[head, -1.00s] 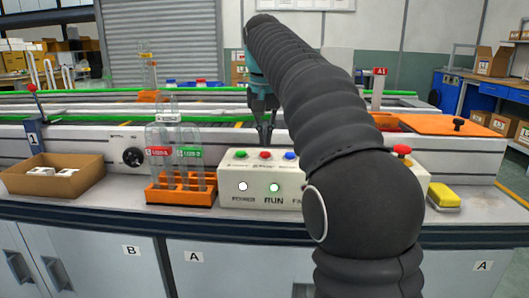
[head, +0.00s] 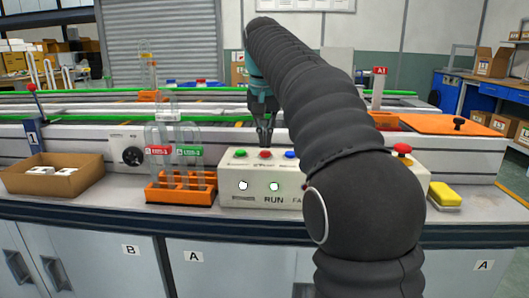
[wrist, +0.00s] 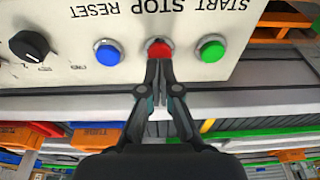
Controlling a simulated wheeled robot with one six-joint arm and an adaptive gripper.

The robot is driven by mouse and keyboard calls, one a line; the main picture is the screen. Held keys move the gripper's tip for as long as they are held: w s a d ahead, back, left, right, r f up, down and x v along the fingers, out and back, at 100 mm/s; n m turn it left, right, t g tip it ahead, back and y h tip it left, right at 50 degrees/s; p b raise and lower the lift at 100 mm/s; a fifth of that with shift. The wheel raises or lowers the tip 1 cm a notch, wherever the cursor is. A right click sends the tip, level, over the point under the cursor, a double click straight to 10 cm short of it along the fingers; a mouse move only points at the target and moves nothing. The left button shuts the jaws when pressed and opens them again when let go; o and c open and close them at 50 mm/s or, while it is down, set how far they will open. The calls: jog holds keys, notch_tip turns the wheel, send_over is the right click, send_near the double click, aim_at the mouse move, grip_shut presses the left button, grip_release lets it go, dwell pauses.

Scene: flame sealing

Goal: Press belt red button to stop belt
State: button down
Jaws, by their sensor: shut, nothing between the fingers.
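The cream control box (head: 237,194) stands on the counter, with green, red and blue buttons on top. The red button (head: 265,154) is the middle one, and it also shows in the wrist view (wrist: 159,50) by the word STOP. My gripper (head: 264,144) is shut and empty, with its fingertips at the red button; they appear to touch it in the wrist view (wrist: 159,61). The green button (wrist: 211,48) and blue button (wrist: 107,51) lie to either side. On the box front, the POWER lamp is white and the RUN lamp (head: 274,187) looks pale, with little green.
A cardboard box (head: 53,179) is farther left. A yellow sponge-like block (head: 444,196) and a red mushroom button (head: 402,149) are at the right. The conveyor (head: 70,113) runs behind.

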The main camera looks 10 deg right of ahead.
aim_at(265, 152)
jog(key=shift+f+b, duration=0.5)
jog(key=shift+f, duration=0.25)
dwell(0.4)
jog(key=p+v, duration=0.4)
jog(key=w+p+v, duration=0.1)
jog(key=p, duration=0.1)
jog(key=shift+d+r, duration=0.15)
jog(key=shift+r, duration=0.35)
jog(key=shift+v, duration=1.05)
jog(key=shift+w+d, duration=0.1)
jog(key=shift+w, duration=0.1)
